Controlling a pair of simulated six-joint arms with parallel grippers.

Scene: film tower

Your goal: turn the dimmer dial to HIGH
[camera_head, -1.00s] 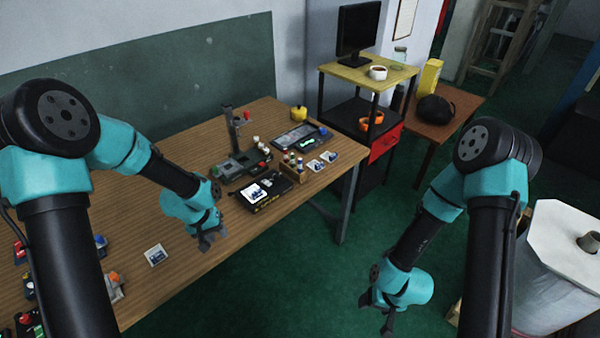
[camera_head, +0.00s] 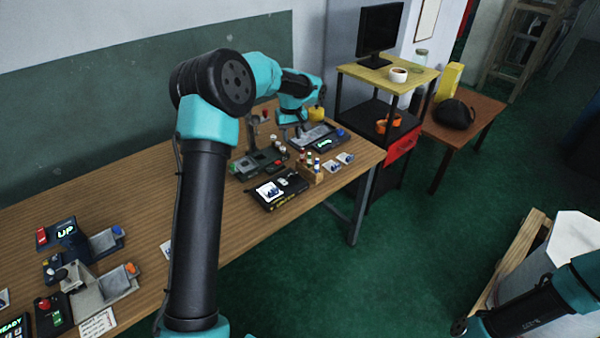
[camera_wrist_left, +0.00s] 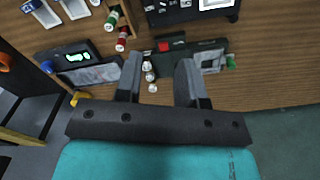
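A dark flat panel (camera_head: 318,137) with a green lit display (camera_head: 323,145) lies at the back right of the wooden table. A blue knob (camera_head: 341,132) sits at its right end; I cannot read whether this is the dimmer dial or how it is set. In the left wrist view the panel shows with its lit display (camera_wrist_left: 78,56) at upper left, and the blue knob (camera_wrist_left: 47,67) beside it. My left gripper (camera_wrist_left: 158,82) is open and empty above the table, to the side of the panel. In the head view this gripper (camera_head: 292,128) is partly hard to make out. My right gripper is out of view.
A dark stand device (camera_head: 257,163), a wooden rack of small bottles (camera_head: 311,172) and a black box (camera_head: 275,190) stand nearby. A yellow round object (camera_head: 316,114) is behind the gripper. A shelf (camera_head: 375,75) with a monitor stands beyond the table's right end.

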